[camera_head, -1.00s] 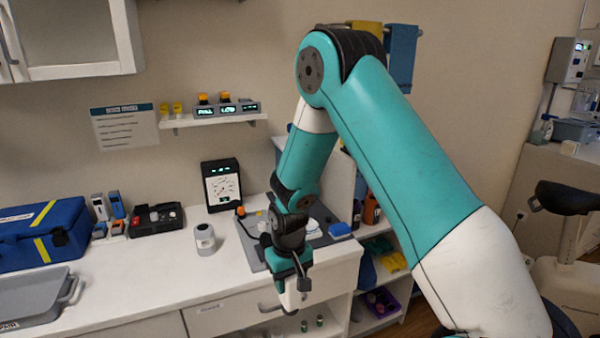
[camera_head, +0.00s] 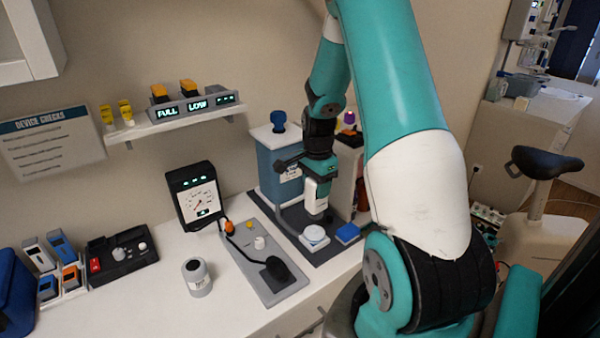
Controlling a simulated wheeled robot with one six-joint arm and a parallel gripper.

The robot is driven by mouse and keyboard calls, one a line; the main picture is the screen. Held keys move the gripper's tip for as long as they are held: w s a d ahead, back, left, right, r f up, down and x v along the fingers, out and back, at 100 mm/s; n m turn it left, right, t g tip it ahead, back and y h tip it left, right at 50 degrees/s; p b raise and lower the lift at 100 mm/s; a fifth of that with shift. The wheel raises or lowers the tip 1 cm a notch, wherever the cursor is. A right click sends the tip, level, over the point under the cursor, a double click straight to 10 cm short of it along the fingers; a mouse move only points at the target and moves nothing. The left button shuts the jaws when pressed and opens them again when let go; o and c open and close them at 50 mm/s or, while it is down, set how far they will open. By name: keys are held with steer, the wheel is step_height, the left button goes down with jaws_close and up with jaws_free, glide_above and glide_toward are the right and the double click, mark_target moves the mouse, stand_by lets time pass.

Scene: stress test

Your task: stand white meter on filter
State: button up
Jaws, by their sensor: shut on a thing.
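My gripper (camera_head: 320,168) points down and is shut on the white meter (camera_head: 316,197), a small white box with a darker lower end. The meter hangs roughly upright over the dark grey mat at the right end of the counter. A round white, puck-like piece (camera_head: 314,237) lies on that mat just below it and looks like the filter, though I cannot read any label. The meter's lower end appears a little above and apart from it. The gripper hides part of the meter's top.
A blue pad (camera_head: 348,233) lies right of the puck. A blue canister (camera_head: 278,165) stands close behind left. A grey tray (camera_head: 262,275) with a dark mouse-shaped piece, a gauge box (camera_head: 194,195) and a grey-white jar (camera_head: 197,278) are to the left.

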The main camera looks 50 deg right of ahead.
mark_target(315, 203)
steer(key=shift+w+d+f, duration=0.1)
steer(key=shift+f, duration=0.05)
steer(key=shift+f+b, duration=1.55)
steer(key=shift+f, duration=0.1)
steer(key=shift+f+b, duration=0.8)
steer(key=shift+f, duration=0.6)
stand_by(0.5)
steer(key=o, duration=1.1)
steer(key=shift+r, duration=0.1)
step_height(315, 203, up, 17)
steer(key=shift+r+b, duration=0.15)
steer(key=shift+b, duration=1)
